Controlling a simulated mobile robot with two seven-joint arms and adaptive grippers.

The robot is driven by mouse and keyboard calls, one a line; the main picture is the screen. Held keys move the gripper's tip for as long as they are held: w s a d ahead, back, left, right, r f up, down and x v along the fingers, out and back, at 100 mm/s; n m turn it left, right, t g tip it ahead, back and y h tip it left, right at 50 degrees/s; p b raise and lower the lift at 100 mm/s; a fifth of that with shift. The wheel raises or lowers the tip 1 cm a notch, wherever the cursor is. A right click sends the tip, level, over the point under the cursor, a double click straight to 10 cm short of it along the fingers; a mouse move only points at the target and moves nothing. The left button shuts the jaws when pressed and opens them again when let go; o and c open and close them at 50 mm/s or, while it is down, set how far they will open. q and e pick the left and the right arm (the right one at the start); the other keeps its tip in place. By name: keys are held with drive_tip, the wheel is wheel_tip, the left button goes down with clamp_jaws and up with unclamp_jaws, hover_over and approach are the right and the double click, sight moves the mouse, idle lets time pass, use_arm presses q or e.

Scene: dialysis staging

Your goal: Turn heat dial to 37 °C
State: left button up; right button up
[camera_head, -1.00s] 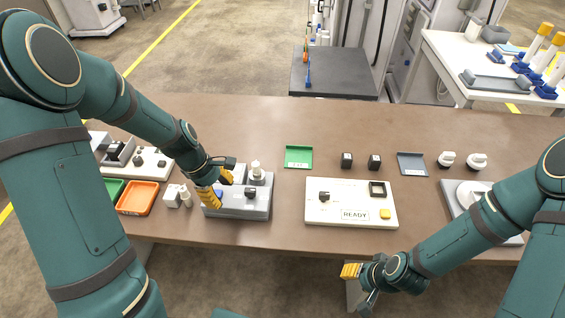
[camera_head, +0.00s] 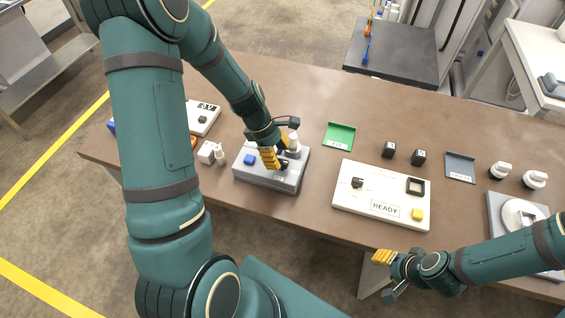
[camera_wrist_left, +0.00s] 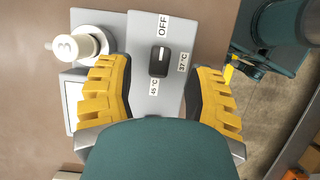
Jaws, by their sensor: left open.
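The heater unit is a grey box (camera_head: 258,177) on the table, with a blue button (camera_head: 249,159) on its left part. Its heat dial is a black knob, clear in the left wrist view (camera_wrist_left: 158,62), with labels OFF, 37 °C and a third, smaller temperature label around it. The knob's white mark faces OFF. My left gripper (camera_head: 277,153) is over the dial side of the unit. In the left wrist view its yellow fingers (camera_wrist_left: 160,72) are open, one on each side of the dial and apart from it. My right gripper (camera_head: 388,270) hangs off the table's front edge.
A white bottle (camera_wrist_left: 80,45) stands in a round holder beside the dial, close to one finger. A white READY panel (camera_head: 350,207) lies to the right. A small white box (camera_head: 207,152) and bottle stand left. Bare brown table (camera_head: 310,100) lies behind.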

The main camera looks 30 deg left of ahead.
sight(282, 161)
use_arm(q)
drive_tip(key=shift+x, duration=1.6)
drive_tip(key=shift+r, duration=0.1)
clamp_jaws()
